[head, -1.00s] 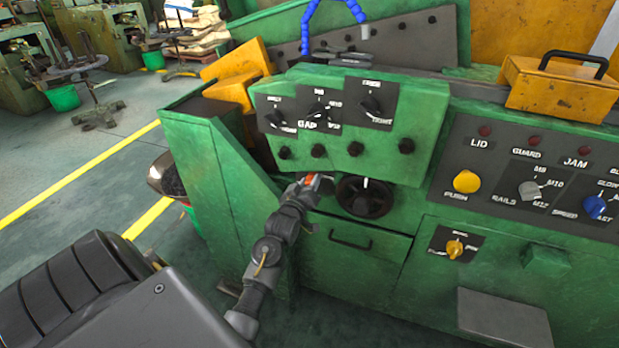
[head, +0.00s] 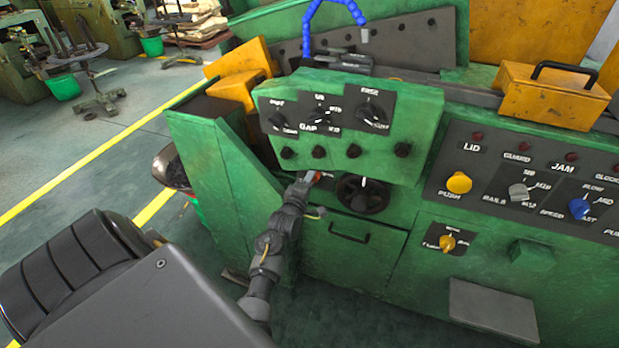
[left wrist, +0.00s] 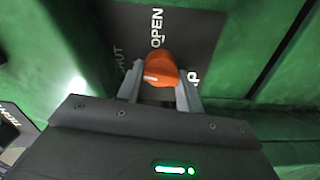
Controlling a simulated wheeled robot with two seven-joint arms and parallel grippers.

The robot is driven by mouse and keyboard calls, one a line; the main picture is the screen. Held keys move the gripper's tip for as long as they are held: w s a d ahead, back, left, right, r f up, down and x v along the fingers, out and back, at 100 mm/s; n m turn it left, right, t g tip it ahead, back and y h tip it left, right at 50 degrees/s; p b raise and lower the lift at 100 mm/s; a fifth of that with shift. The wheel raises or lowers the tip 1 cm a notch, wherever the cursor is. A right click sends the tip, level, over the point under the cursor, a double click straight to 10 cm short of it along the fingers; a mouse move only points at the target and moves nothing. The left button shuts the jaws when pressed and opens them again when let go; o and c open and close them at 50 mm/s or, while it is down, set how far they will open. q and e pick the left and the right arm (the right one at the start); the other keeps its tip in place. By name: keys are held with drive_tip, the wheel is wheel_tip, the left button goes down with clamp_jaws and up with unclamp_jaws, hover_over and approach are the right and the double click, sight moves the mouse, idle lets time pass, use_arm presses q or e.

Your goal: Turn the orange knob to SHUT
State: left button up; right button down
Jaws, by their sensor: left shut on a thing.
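The orange knob (left wrist: 160,68) sits on a dark plate (left wrist: 200,35) lettered OPEN at the top and, partly hidden, SHUT at the left. Another label at the right is mostly covered by a finger. My left gripper (left wrist: 160,92) is shut on the knob, one finger on each side. A small white mark shows on the knob's near face; which label the knob points to I cannot tell. My right gripper is not in view.
A black handwheel (head: 362,195) is just right of my left gripper. A drawer handle (head: 349,231) is below it. The GAP panel (head: 345,125) overhangs from above, with several black knobs. A green side wall (head: 215,185) stands at the left.

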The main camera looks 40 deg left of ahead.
use_arm(q)
drive_tip(key=shift+n, duration=0.6)
drive_tip(key=o, duration=1)
drive_tip(key=v, duration=1)
drive_tip(key=shift+s+d+b, duration=0.2)
drive_tip(key=shift+s+b, duration=0.1)
drive_tip(key=shift+b, duration=0.1)
drive_tip(key=shift+f, duration=0.1)
